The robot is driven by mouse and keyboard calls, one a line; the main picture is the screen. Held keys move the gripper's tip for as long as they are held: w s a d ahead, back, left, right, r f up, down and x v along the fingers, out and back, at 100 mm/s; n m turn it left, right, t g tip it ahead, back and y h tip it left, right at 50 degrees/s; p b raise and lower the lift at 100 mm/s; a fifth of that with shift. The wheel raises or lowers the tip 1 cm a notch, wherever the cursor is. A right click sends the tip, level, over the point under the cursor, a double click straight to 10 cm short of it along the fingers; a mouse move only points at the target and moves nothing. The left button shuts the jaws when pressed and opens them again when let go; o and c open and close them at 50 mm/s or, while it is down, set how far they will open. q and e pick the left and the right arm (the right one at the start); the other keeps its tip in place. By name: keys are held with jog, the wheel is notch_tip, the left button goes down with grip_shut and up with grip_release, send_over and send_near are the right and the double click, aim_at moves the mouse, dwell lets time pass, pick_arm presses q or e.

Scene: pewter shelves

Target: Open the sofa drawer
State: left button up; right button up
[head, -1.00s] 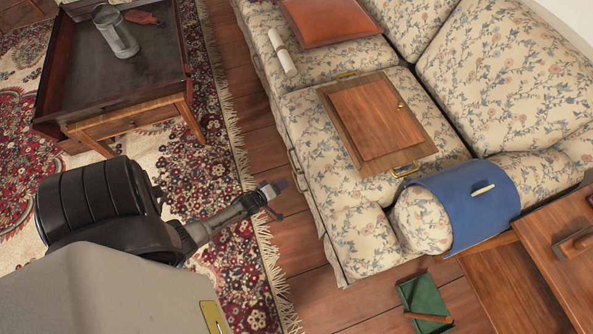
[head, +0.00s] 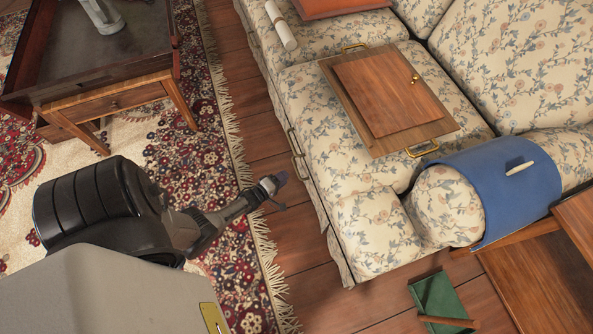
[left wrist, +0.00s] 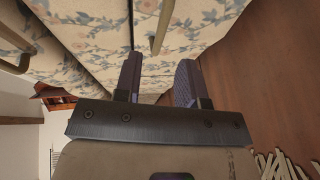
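The floral sofa (head: 350,215) stands right of centre in the head view. A brass handle (head: 295,143) is on its front side, beyond my left gripper. My left gripper (head: 272,185) is over the floor between the rug and the sofa front, apart from the sofa. In the left wrist view its two fingers (left wrist: 158,82) are spread with nothing between them. A brass handle (left wrist: 162,25) shows there ahead of the fingers, on the floral front, and is not touched. Another handle (left wrist: 18,65) is at the left. My right gripper is not in view.
A dark tray table (head: 110,95) holding a glass vessel (head: 100,14) stands upper left on the rug. A wooden board (head: 385,95) and a blue cover (head: 500,185) lie on the sofa. A green book (head: 438,300) is on the floor. A wooden table (head: 570,260) is lower right.

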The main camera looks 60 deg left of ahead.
aim_at(296, 168)
pick_arm(q)
jog(key=shift+b+x, duration=1.7)
jog(key=shift+x, duration=2.15)
jog(key=shift+c, duration=0.4)
jog(key=c, duration=0.6)
grip_shut()
